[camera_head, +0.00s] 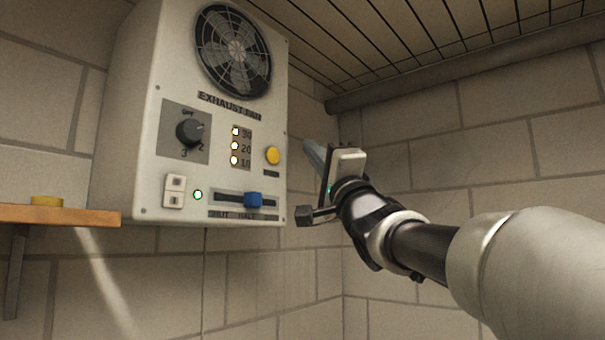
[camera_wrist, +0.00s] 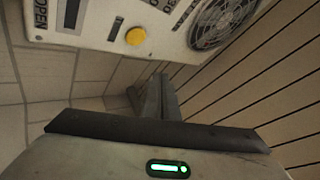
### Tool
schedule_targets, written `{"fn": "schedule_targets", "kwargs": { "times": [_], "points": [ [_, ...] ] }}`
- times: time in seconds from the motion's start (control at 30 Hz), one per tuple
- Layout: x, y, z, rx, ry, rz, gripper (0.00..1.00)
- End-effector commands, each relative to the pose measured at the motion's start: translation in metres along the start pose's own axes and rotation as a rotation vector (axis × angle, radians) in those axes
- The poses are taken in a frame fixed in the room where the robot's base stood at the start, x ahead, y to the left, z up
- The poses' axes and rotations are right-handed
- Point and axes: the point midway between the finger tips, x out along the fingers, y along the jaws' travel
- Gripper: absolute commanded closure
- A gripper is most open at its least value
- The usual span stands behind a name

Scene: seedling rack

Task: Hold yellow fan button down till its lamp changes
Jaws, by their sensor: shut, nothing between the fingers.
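The round yellow button (camera_head: 272,155) is on the front of a white exhaust fan box (camera_head: 135,120), right of a column of three lamps marked 30, 20 and 10 (camera_head: 234,146). All three lamps look lit, pale yellow. The button also shows in the wrist view (camera_wrist: 135,36), unobstructed. My gripper (camera_head: 312,152) is shut and empty, just right of the box, with its tips pointing up and left. In the wrist view its shut fingers (camera_wrist: 157,92) appear below the button, with a gap between. Whether the button is pressed in is too small to tell.
The box also has a fan grille (camera_head: 234,50), a dark knob (camera_head: 190,131), a white rocker switch (camera_head: 174,191), a green lamp (camera_head: 198,195) and a blue slider (camera_head: 253,199). A wooden shelf (camera_head: 60,215) is at left, and a pipe (camera_head: 470,68) runs under the slatted ceiling.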

Motion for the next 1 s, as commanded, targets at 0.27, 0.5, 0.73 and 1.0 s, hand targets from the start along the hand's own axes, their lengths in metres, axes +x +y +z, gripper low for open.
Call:
{"fn": "schedule_targets", "kwargs": {
  "times": [0.27, 0.5, 0.73, 1.0],
  "points": [
    [0.030, 0.020, 0.021, 0.004, -0.001, 0.001, 1.00],
    [0.044, 0.031, 0.032, 0.002, 0.000, 0.000, 1.00],
    [0.047, 0.034, 0.034, 0.000, 0.000, 0.000, 1.00],
    [0.047, 0.034, 0.034, 0.000, 0.000, 0.000, 1.00]
  ]
}}
